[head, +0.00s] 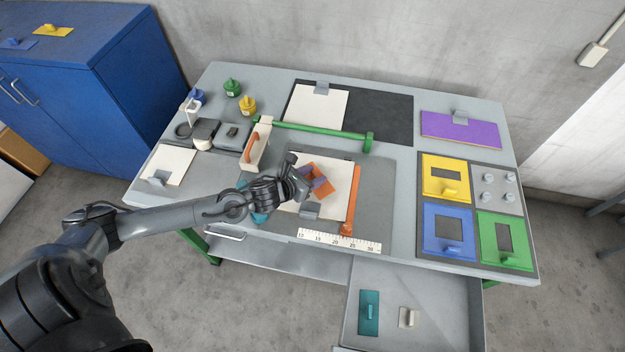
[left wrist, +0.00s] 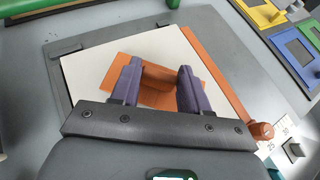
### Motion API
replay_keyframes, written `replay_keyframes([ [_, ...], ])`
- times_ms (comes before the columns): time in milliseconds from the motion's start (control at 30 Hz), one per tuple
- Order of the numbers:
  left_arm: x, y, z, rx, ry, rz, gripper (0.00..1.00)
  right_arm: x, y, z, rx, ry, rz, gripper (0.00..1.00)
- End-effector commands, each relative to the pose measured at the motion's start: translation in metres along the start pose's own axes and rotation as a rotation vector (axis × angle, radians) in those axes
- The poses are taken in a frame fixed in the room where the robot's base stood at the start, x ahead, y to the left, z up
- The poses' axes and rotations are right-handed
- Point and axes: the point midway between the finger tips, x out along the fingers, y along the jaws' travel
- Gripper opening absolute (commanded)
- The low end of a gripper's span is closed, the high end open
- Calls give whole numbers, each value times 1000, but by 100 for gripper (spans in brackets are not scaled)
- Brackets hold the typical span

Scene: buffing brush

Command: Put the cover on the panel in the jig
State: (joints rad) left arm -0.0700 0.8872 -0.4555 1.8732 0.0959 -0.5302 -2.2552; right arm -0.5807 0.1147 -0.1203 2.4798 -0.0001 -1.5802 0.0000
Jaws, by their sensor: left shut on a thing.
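My left gripper (head: 316,178) is shut on the upright tab of an orange cover (head: 323,193). In the left wrist view its two purple fingers (left wrist: 158,82) stand on either side of the tab, and the orange cover (left wrist: 156,98) spreads out beneath them. The cover is over the cream panel (head: 341,201), turned relative to the panel's edges; I cannot tell whether it touches. The panel lies in the grey jig (head: 377,190), with an orange bar (head: 353,195) along its right edge. My right gripper is not in view.
A green bar (head: 310,132) stands behind the jig and a white ruler strip (head: 340,240) lies in front. Yellow (head: 434,187), blue (head: 434,240) and green (head: 520,255) plates lie at right. A drawer (head: 440,325) is open at the front.

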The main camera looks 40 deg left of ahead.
Motion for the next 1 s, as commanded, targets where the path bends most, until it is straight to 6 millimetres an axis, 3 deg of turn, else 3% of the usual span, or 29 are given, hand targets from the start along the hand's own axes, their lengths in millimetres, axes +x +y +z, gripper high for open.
replay_keyframes([
  [200,12,0,-22,-1,-1,0,15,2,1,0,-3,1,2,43],
  [600,14,0,-26,1,-1,1,15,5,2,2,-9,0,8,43],
  [633,14,0,-25,1,-1,1,48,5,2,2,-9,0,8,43],
  [700,14,0,-25,1,-1,1,59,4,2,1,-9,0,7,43],
  [800,14,0,-25,1,-1,1,71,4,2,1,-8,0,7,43],
  [1000,14,0,-25,1,-1,1,71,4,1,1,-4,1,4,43],
])
